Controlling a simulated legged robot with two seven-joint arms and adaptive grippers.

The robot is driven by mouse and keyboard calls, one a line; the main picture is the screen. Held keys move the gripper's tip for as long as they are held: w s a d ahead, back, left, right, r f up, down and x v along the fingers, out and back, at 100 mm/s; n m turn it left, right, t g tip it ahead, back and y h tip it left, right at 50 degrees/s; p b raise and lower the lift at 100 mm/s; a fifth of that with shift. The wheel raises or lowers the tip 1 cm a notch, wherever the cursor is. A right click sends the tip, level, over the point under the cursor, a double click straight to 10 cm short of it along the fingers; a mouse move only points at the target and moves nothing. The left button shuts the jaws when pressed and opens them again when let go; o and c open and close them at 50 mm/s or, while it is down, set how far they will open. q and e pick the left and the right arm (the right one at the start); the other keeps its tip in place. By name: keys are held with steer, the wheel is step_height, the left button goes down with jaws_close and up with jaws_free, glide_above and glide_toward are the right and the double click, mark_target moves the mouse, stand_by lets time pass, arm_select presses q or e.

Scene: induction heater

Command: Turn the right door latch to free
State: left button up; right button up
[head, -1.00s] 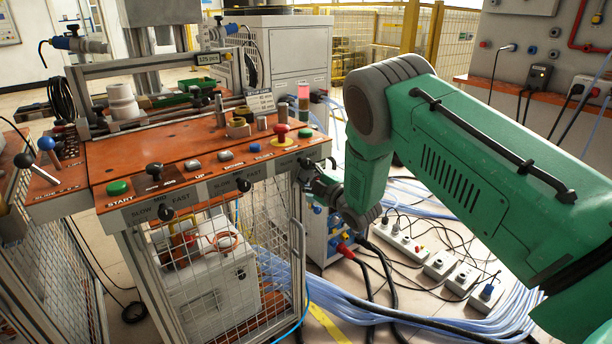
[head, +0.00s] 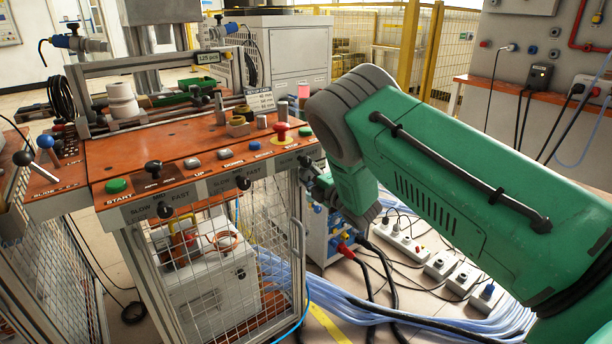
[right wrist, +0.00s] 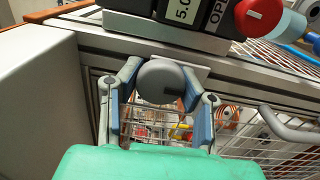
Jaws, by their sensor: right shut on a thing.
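The right door latch (right wrist: 160,82) shows in the right wrist view as a dark grey round knob under the console edge, in front of a white plate. My right gripper (right wrist: 160,85) has its two fingers on either side of the knob and is shut on it. In the head view my right gripper (head: 318,186) is at the right side of the console, partly covered by my green arm, and the latch cannot be made out there. How far the latch is turned is hard to tell. My left gripper is not in view.
The orange-topped console (head: 150,160) carries a red button (head: 281,128) and a green start button (head: 116,186). A mesh door with a curved grey handle (right wrist: 285,127) is close to the right of my gripper. Cables and power strips (head: 410,240) lie on the floor.

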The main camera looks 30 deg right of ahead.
steer(key=shift+s+a+f, duration=0.15)
steer(key=shift+a+f, duration=0.05)
steer(key=shift+f, duration=0.25)
steer(key=o, duration=1.2)
steer(key=shift+c, duration=0.2)
steer(key=shift+o, duration=0.3)
steer(key=shift+r, duration=0.15)
steer(key=shift+r, duration=0.1)
steer(key=shift+s+d, duration=0.1)
steer(key=shift+s, duration=0.15)
steer(key=s, duration=1.1)
steer(key=shift+s+d, duration=0.15)
steer(key=shift+d, duration=0.25)
